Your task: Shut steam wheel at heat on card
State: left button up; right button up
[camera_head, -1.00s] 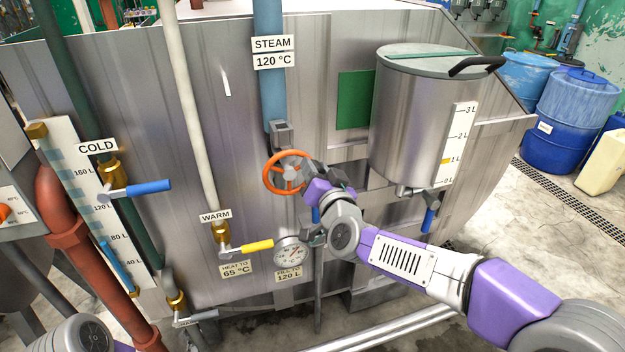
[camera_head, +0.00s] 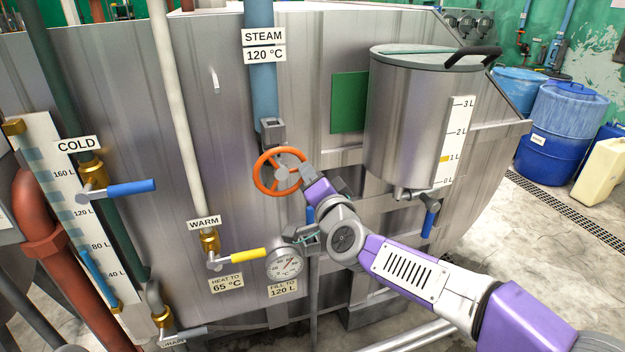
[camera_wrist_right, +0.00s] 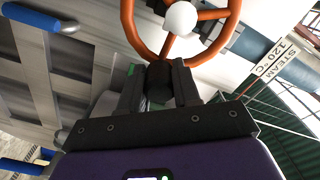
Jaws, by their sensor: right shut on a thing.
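The orange steam wheel (camera_head: 262,184) sits on the tank front below the blue steam pipe (camera_head: 262,95). My right gripper (camera_head: 304,177) is at the wheel's right side. In the right wrist view, its fingers (camera_wrist_right: 159,84) are shut on a dark grip at the wheel's rim (camera_wrist_right: 130,28), with the white hub above. The card (camera_head: 226,283) reads "HEAT TO 65 °C". The round gauge (camera_head: 285,263) beside it has a needle, but its value is too small to read surely. My left gripper is out of view.
The yellow warm lever (camera_head: 248,254) and blue cold lever (camera_head: 131,188) are left of the wheel. A steel measuring pot (camera_head: 410,120) hangs to the right, with a blue-handled valve (camera_head: 430,219) below. Blue drums (camera_head: 557,130) stand farther right on open floor.

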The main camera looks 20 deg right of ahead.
jog(key=shift+f, duration=0.15)
jog(key=o, duration=1.1)
jog(key=shift+c, duration=0.2)
jog(key=s+p, duration=0.1)
jog(key=s, duration=0.6)
jog(key=shift+s, duration=0.3)
jog(key=shift+d, duration=0.15)
